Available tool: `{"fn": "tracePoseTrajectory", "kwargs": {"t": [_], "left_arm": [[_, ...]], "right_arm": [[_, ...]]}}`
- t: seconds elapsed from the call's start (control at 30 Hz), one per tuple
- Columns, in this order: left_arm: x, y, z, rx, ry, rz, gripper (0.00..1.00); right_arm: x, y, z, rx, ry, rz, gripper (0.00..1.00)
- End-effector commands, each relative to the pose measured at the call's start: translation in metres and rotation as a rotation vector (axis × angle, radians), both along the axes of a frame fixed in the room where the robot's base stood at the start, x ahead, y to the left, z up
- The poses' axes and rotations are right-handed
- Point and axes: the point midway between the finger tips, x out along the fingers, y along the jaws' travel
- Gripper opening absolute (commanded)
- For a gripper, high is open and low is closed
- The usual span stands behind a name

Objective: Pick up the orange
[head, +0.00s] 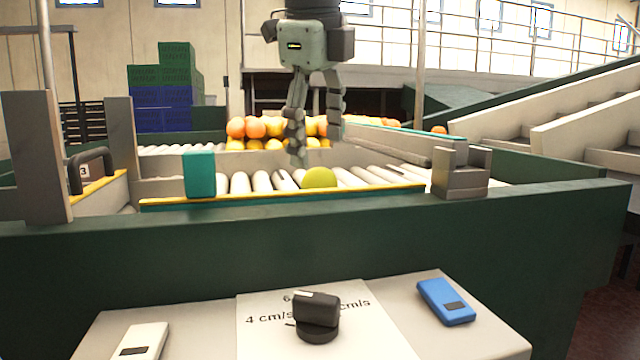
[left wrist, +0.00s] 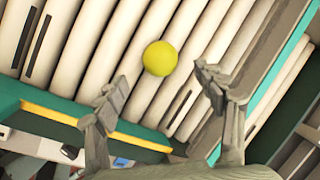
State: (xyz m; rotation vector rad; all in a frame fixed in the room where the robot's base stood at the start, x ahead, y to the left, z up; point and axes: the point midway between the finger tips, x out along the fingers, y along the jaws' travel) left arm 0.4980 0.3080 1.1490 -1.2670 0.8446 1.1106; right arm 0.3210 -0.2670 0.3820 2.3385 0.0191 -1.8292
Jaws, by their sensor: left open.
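A single yellow-green fruit (head: 320,178) lies on the white rollers of the conveyor, near its front edge, in the head view. It also shows in the left wrist view (left wrist: 160,58), on the rollers beyond and between the fingertips. Its colour is yellow-green rather than orange. My left gripper (head: 316,142) hangs above the conveyor, pointing down, with its fingers apart and nothing between them. In the left wrist view the two open fingers (left wrist: 158,88) stand either side of the fruit without touching it. My right gripper is in neither view.
Several orange and yellow fruits (head: 262,128) are heaped behind the rollers. A teal block (head: 199,174) and a grey bracket (head: 461,172) stand on the front edge. A dark green wall (head: 330,240) runs along the front, with a blue device (head: 446,300) on the near panel.

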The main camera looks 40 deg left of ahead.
Motion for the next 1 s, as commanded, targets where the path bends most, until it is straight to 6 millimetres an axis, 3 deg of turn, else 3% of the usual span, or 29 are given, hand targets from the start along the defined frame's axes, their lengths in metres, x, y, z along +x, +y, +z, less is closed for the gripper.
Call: {"fn": "tracePoseTrajectory", "kwargs": {"t": [0.4, 0.67, 1.0], "left_arm": [[0.015, 0.01, -0.051, -0.002, 0.002, 0.0, 0.7], [0.016, 0.01, -0.054, -0.001, 0.0, -0.001, 0.7], [0.016, 0.01, -0.054, -0.001, 0.0, 0.0, 0.29]], "right_arm": [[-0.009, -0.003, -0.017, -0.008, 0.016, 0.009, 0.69], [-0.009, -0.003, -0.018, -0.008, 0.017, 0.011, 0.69], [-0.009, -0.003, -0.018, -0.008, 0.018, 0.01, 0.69]]}}
